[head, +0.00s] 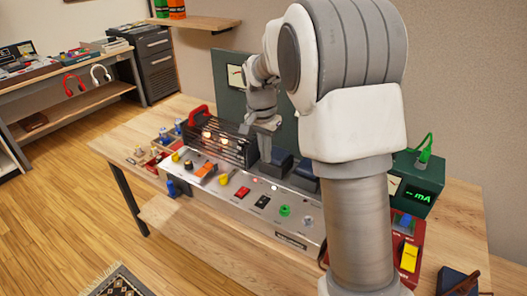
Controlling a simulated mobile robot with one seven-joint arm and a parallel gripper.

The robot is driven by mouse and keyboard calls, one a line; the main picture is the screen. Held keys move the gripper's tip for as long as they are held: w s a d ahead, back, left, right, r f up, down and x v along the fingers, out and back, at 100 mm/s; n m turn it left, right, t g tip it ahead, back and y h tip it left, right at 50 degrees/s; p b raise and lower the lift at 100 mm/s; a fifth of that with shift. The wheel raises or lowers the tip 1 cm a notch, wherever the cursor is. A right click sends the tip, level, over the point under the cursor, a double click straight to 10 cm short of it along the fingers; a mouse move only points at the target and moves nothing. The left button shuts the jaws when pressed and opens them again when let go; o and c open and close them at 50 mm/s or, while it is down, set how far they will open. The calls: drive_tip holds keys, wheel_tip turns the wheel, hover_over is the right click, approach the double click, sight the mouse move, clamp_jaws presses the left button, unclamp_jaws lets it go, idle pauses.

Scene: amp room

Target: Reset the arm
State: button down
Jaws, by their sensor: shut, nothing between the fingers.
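My gripper (264,147) hangs over the back of a silver amp chassis (235,195) on the wooden workbench. It points down, and its fingers are shut with nothing seen between them. It is beside the black cage with glowing tubes (222,143) and left of a dark box on the chassis (302,172). The fingertips are small and dark here, so I cannot tell whether they touch the chassis. My arm reaches in from the right and hides part of the chassis and bench.
A green meter reading "mA" (418,187) and a red box with a yellow switch (410,257) stand right of the arm. Small parts with coloured knobs (165,137) lie left of the chassis. A dark green panel (231,85) stands behind.

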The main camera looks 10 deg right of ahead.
drive_tip(key=s+r+n+t+p, duration=0.2)
drive_tip(key=s+r+n+p, duration=0.15)
drive_tip(key=s+r, duration=1)
drive_tip(key=s+r+n+t+p, duration=0.1)
drive_tip(key=s+n, duration=0.1)
drive_tip(key=s, duration=0.5)
drive_tip(key=s+a+r+n+t+y, duration=0.1)
drive_tip(key=s+n, duration=0.2)
drive_tip(key=s, duration=0.5)
drive_tip(key=shift+a+t+p, duration=0.25)
drive_tip(key=shift+t+p, duration=0.05)
drive_tip(key=shift+p, duration=0.1)
drive_tip(key=shift+s+n, duration=0.1)
drive_tip(key=shift+n, duration=0.15)
